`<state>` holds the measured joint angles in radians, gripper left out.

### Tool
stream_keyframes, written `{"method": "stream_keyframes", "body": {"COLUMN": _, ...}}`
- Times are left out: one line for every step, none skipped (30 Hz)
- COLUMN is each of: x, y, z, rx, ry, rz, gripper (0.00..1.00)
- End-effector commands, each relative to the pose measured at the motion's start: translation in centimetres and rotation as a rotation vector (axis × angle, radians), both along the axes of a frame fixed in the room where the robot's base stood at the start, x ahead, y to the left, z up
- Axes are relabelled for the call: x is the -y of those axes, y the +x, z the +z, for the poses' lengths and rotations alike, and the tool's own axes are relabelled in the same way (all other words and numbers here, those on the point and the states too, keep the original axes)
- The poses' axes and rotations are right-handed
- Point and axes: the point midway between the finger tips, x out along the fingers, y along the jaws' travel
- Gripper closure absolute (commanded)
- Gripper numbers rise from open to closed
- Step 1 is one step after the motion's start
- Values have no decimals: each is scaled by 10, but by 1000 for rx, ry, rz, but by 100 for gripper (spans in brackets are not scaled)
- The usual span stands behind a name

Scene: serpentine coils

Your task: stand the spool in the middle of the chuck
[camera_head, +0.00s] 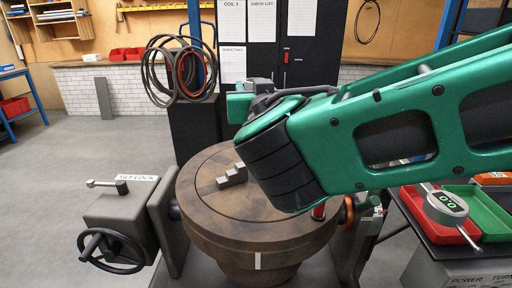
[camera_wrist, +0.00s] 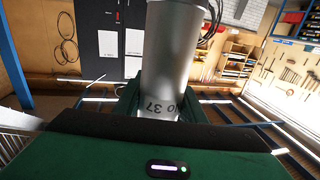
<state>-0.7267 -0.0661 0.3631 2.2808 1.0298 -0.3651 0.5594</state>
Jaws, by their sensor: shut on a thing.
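The chuck is a round brown rotary table (camera_head: 215,208) in the head view, with a stepped grey jaw (camera_head: 232,177) on its top. My green arm and its black joint cover the right part of the table, so its middle is partly hidden. In the wrist view a grey metal cylinder marked "No 37", which looks to be the spool (camera_wrist: 172,62), stands out from my gripper (camera_wrist: 158,105). Green parts of the gripper show on both sides of its near end, shut on it. The spool cannot be made out clearly in the head view, and no contact with the chuck is visible.
A tilt-lock box (camera_head: 118,215) with a handwheel (camera_head: 110,252) stands left of the chuck. At right are a red tray (camera_head: 440,222), a green tray (camera_head: 484,212) and a dial gauge (camera_head: 446,207). Coils (camera_head: 178,70) hang behind. The floor at left is clear.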

Motion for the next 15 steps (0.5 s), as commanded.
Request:
{"method": "stream_keyframes", "body": {"x": 3, "y": 9, "z": -5, "rx": 0, "ry": -1, "rz": -6, "gripper": 100}}
{"method": "stream_keyframes", "body": {"x": 4, "y": 14, "z": -8, "rx": 0, "ry": -1, "rz": -6, "gripper": 100}}
{"method": "stream_keyframes", "body": {"x": 4, "y": 22, "z": -13, "rx": -1, "ry": -1, "rz": -5, "gripper": 100}}
{"method": "stream_keyframes", "body": {"x": 5, "y": 27, "z": -16, "rx": -1, "ry": -1, "rz": -6, "gripper": 100}}
{"method": "stream_keyframes", "body": {"x": 6, "y": 32, "z": -19, "rx": 0, "ry": -1, "rz": -6, "gripper": 100}}
{"method": "stream_keyframes", "body": {"x": 6, "y": 40, "z": -23, "rx": 0, "ry": -1, "rz": -5, "gripper": 100}}
{"method": "stream_keyframes", "body": {"x": 7, "y": 45, "z": -27, "rx": -1, "ry": 0, "rz": -6, "gripper": 100}}
{"method": "stream_keyframes", "body": {"x": 8, "y": 51, "z": -29, "rx": 1, "ry": 0, "rz": -6, "gripper": 100}}
{"method": "stream_keyframes", "body": {"x": 9, "y": 58, "z": -34, "rx": 0, "ry": -1, "rz": -6, "gripper": 100}}
{"method": "stream_keyframes", "body": {"x": 9, "y": 63, "z": -38, "rx": 0, "ry": -1, "rz": -5, "gripper": 100}}
{"method": "stream_keyframes", "body": {"x": 10, "y": 68, "z": -41, "rx": 0, "ry": -1, "rz": -5, "gripper": 100}}
{"method": "stream_keyframes", "body": {"x": 11, "y": 75, "z": -45, "rx": 0, "ry": -2, "rz": -6, "gripper": 100}}
{"method": "stream_keyframes", "body": {"x": 11, "y": 80, "z": -48, "rx": 1, "ry": -1, "rz": -5, "gripper": 100}}
{"method": "stream_keyframes", "body": {"x": 12, "y": 84, "z": -50, "rx": 0, "ry": -1, "rz": -5, "gripper": 100}}
{"method": "stream_keyframes", "body": {"x": 12, "y": 89, "z": -53, "rx": 1, "ry": -1, "rz": -4, "gripper": 100}}
